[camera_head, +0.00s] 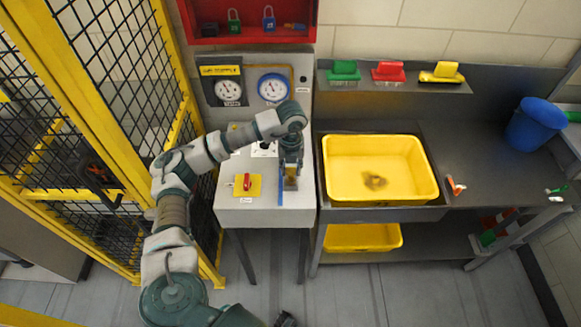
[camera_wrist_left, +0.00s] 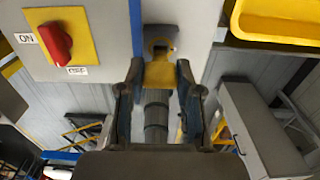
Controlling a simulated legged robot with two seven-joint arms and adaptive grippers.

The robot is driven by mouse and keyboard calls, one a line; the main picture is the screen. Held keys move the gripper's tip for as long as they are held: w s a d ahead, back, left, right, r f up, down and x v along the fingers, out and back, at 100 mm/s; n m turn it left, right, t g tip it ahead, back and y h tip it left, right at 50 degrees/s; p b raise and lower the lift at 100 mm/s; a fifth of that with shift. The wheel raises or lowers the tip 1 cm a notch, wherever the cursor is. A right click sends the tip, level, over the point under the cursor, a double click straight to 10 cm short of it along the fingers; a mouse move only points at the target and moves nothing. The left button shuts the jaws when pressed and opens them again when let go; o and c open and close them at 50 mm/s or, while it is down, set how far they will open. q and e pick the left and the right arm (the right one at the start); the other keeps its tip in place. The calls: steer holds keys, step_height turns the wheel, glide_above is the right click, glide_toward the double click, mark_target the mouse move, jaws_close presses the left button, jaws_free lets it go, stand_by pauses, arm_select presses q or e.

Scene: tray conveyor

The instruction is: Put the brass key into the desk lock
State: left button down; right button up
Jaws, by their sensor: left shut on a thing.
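My left gripper (camera_head: 290,183) is at the front right of the grey control desk (camera_head: 240,208), pointing down. In the left wrist view its two fingers (camera_wrist_left: 158,82) stand on either side of the brass key (camera_wrist_left: 159,73), and it is shut on the key. Just beyond the key is a small grey metal fitting (camera_wrist_left: 160,32) with a dark opening, which looks like the desk lock. The key's far end is at or very close to this fitting; I cannot tell whether it is inside. In the head view my gripper mostly hides the key and lock.
A red switch on a yellow plate (camera_head: 247,185) is left of my gripper. Two gauges (camera_head: 273,86) stand behind it. A yellow bin (camera_head: 381,142) sits in the bench at right. A yellow mesh fence (camera_head: 95,95) is at left.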

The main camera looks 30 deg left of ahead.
arm_select(q)
steer(key=shift+f+b, duration=0.85)
steer(key=shift+f, duration=0.65)
stand_by(0.3)
steer(key=c, duration=0.7)
jaws_free()
step_height(320, 180, up, 12)
